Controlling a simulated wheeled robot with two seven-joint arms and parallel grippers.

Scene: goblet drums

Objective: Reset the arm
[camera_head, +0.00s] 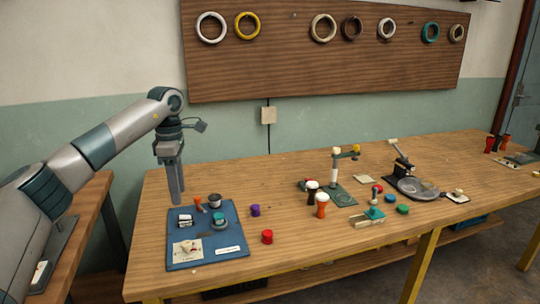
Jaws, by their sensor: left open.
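My left arm comes in from the left, and its left gripper (175,190) points down above the back left corner of the wooden table. Its fingers look empty and hang just behind a blue mat (185,258). On the mat are a small orange goblet-shaped piece (199,204), a dark cup (215,201), a teal round piece (219,222) and pale labels or cards. A black and white goblet drum (312,192) and an orange and white one (322,205) stand mid-table. My right gripper is not in view.
A purple cylinder (255,210) and a red cylinder (267,237) stand right of the mat. A green-based stand (341,196) and a black device with a round plate (414,187) are farther right. Rings hang on a wall board (320,65).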

